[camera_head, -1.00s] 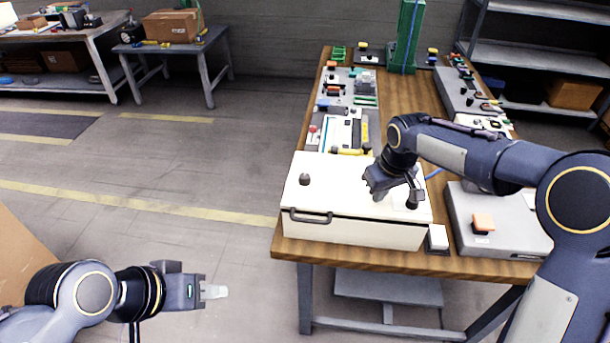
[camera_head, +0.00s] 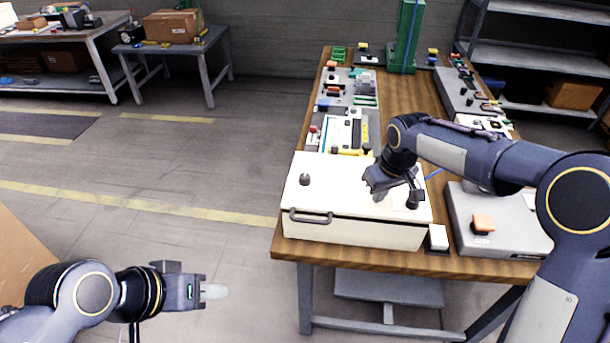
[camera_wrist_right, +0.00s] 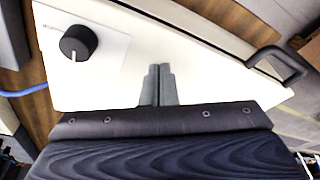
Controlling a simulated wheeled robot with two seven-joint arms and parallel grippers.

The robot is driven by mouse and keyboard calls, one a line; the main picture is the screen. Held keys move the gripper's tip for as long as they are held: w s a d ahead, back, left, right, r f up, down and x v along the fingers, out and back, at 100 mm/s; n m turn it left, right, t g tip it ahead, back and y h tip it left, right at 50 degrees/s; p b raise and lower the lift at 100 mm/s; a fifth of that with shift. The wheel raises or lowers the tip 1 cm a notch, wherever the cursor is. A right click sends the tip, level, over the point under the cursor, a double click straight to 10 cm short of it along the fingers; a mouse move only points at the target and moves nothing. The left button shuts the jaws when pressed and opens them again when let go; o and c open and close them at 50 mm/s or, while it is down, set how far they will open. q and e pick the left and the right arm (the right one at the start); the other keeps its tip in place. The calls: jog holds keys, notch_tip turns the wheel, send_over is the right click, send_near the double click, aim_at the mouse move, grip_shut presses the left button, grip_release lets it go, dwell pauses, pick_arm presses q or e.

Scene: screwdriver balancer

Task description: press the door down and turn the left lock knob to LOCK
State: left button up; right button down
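The white box's door (camera_head: 340,190) lies flat on top of the box, with a dark handle (camera_head: 310,217) at its front edge. The left lock knob (camera_head: 304,179) is a dark round knob on the door's left part; its pointer is too small to read. The right knob (camera_head: 412,203) is black and also shows in the right wrist view (camera_wrist_right: 78,42), with a white pointer line on it. My right gripper (camera_head: 378,197) is shut and empty, its fingertips (camera_wrist_right: 160,70) at the door surface beside the right knob; contact is hard to tell. My left gripper (camera_head: 213,291) looks shut and empty, over the floor left of the table.
The wooden table (camera_head: 410,100) carries a tool tray (camera_head: 348,115) behind the box. A grey case with an orange-topped block (camera_head: 483,222) stands to the right, and a small white block (camera_head: 438,237) is at the box's front right corner. Floor left of the table is free.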

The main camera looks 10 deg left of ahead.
pick_arm(q)
jog(key=shift+f, duration=0.2)
pick_arm(e)
jog(key=shift+f, duration=0.3)
pick_arm(q)
jog(key=shift+f+b, duration=0.55)
jog(key=shift+b, duration=0.2)
pick_arm(e)
jog(key=shift+f, duration=0.75)
pick_arm(q)
jog(key=shift+o, duration=1.3)
jog(key=shift+r, duration=0.1)
jog(key=shift+o, duration=0.2)
jog(key=w+a+r+m, duration=0.1)
jog(key=w+r+m, duration=0.2)
jog(key=w, duration=0.4)
jog(key=shift+w+r+g+y, duration=0.2)
jog(key=shift+r+g+y, duration=0.15)
jog(key=shift+r, duration=0.5)
jog(key=m+g, duration=0.2)
jog(key=m, duration=0.8)
send_over(303, 177)
jog(key=s+a, duration=0.3)
jog(key=a, duration=0.1)
jog(key=x, duration=1.1)
jog(key=shift+d, duration=0.45)
